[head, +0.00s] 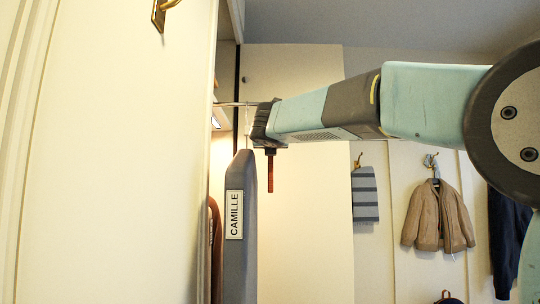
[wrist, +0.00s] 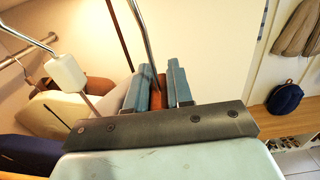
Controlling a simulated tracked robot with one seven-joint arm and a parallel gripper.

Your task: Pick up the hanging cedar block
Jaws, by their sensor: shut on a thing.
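The cedar block (head: 270,172) is a narrow red-brown piece. In the head view it hangs straight down just below the end of my arm. In the wrist view a brown part of the cedar block (wrist: 158,92) shows between the two blue-grey fingers of my gripper (wrist: 159,82). The fingers are shut on it. A metal rod or hook rises right behind the fingers. In the head view the dark gripper body (head: 264,124) is seen from the side, and the fingertips are not clearly visible.
A grey garment bag labelled CAMILLE (head: 234,260) hangs left of the block, near a cream door (head: 110,160). A closet rail (wrist: 28,52) and a white piece (wrist: 67,72) show at left. A brown jacket (head: 437,218) and striped cloth (head: 365,195) hang at right.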

